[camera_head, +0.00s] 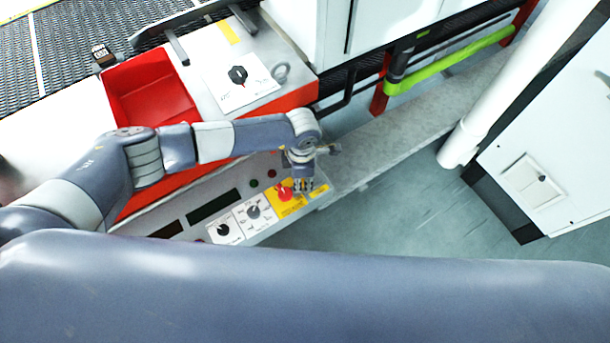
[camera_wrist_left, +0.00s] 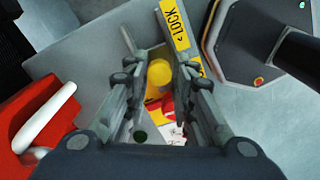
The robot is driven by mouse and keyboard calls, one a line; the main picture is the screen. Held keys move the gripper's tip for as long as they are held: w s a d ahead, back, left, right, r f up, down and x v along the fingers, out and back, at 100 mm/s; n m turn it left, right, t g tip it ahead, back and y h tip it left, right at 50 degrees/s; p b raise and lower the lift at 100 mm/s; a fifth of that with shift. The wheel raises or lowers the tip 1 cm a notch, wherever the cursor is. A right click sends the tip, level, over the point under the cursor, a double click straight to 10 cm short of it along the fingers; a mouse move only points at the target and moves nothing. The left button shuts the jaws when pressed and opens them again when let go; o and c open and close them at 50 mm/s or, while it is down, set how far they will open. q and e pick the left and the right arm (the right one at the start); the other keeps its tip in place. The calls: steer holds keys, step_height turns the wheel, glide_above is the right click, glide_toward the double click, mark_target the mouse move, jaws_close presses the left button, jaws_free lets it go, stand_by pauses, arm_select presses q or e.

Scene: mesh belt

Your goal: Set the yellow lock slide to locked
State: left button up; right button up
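The yellow lock slide shows in the left wrist view as a round yellow knob (camera_wrist_left: 160,73). It appears between the two fingers of my left gripper (camera_wrist_left: 155,48), which are apart. Whether either finger touches it, I cannot tell. A yellow label reading LOCK (camera_wrist_left: 174,24) with an arrow lies beyond the knob, partly behind the right finger. In the head view my left gripper (camera_head: 303,187) points down over the right end of the control panel (camera_head: 178,218). There the gripper hides the slide; part of a yellow label (camera_head: 319,190) shows beside it. My right gripper is not in view.
A red rotary knob (camera_head: 284,192) on a yellow plate sits just left of the gripper. Black knobs (camera_head: 223,229) and a dark display (camera_head: 213,205) are farther left. A red tray (camera_head: 148,88) lies behind. Floor is open right of the panel.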

arm_select(q)
steer(key=shift+o, duration=0.9)
steer(key=shift+a, duration=0.1)
steer(key=shift+r, duration=0.1)
step_height(320, 180, up, 12)
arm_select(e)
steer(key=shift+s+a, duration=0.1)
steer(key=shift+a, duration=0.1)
arm_select(q)
steer(key=shift+s, duration=0.1)
